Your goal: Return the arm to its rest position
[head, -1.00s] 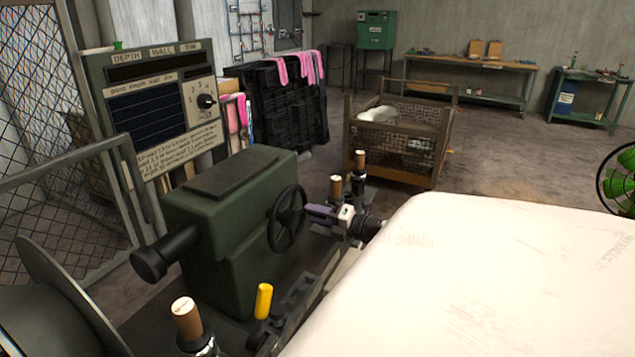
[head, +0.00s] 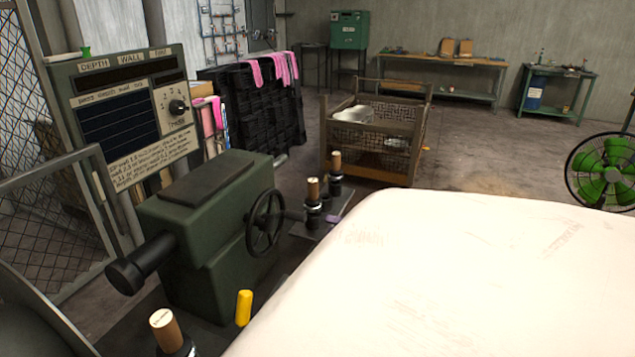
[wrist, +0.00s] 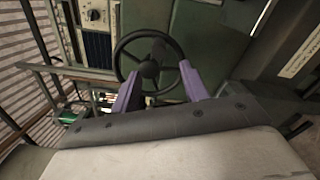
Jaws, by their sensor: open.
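My gripper (wrist: 160,68) shows in the wrist view as two purple fingers spread apart, with nothing between them. Beyond the fingers is the black handwheel (wrist: 149,64) of the green machine, apart from them as far as I can tell. In the head view the handwheel (head: 265,223) is on the right side of the green machine (head: 205,225). A small purple patch (head: 333,218), likely a fingertip, shows there at the edge of my pale body, which hides the rest of the gripper.
Wooden-topped handles (head: 313,190) stand right of the handwheel. A yellow handle (head: 244,308) is at the front. A control panel (head: 125,115) stands behind the machine. A mesh cart (head: 373,140) stands farther back. A green fan (head: 604,172) is at right. Open floor (head: 480,165) lies between.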

